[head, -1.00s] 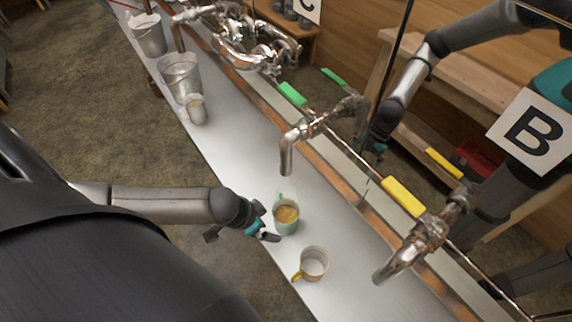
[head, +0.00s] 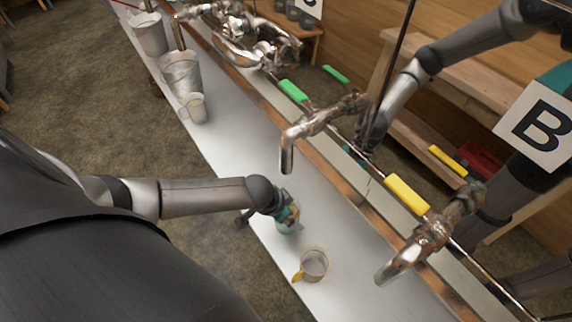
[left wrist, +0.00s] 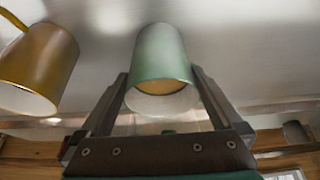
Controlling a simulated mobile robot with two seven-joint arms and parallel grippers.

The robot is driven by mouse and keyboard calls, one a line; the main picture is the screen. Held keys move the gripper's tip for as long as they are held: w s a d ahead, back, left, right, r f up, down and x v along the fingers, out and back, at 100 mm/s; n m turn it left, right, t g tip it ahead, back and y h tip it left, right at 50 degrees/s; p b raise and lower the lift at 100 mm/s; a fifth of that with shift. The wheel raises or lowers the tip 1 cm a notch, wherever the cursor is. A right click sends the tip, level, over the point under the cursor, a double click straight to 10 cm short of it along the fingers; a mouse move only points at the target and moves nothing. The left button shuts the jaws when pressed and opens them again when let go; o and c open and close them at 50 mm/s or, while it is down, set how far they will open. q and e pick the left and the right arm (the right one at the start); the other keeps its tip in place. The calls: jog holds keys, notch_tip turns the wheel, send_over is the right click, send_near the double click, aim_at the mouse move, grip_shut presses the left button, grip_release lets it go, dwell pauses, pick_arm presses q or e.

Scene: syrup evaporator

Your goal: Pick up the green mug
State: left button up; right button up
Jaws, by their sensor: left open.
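The green mug (head: 288,226) stands on the long white surface and is partly hidden by my left gripper in the head view. In the left wrist view the green mug (left wrist: 160,65) shows its pale open rim and amber liquid inside. My left gripper (head: 285,215) is at the mug. In the left wrist view the left gripper (left wrist: 160,97) has its two dark fingers open, one on each side of the mug, with narrow gaps seen beside it. My right gripper is not in view.
A mug with a yellow handle (head: 314,264) stands close by; this yellow mug (left wrist: 38,70) is left of the fingers in the wrist view. Metal taps (head: 318,118) overhang the surface. A dark arm (head: 400,95) reaches in beyond them. Buckets (head: 182,74) stand at upper left.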

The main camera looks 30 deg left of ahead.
pick_arm(q)
jog(key=shift+c, duration=0.2)
grip_shut()
dwell(0.6)
jog(key=shift+r, duration=0.2)
jog(key=shift+s+a+r, duration=0.1)
jog(key=shift+s+r, duration=0.05)
jog(key=shift+r, duration=0.1)
jog(key=shift+r+p, duration=0.65)
jog(key=shift+r, duration=2.55)
jog(key=s+a, duration=0.3)
jog(key=s, duration=0.6)
jog(key=s+a, duration=0.4)
jog(key=s, duration=0.4)
jog(key=shift+s+a+p, duration=0.2)
jog(key=shift+s+p, duration=0.15)
jog(key=shift+p, duration=0.1)
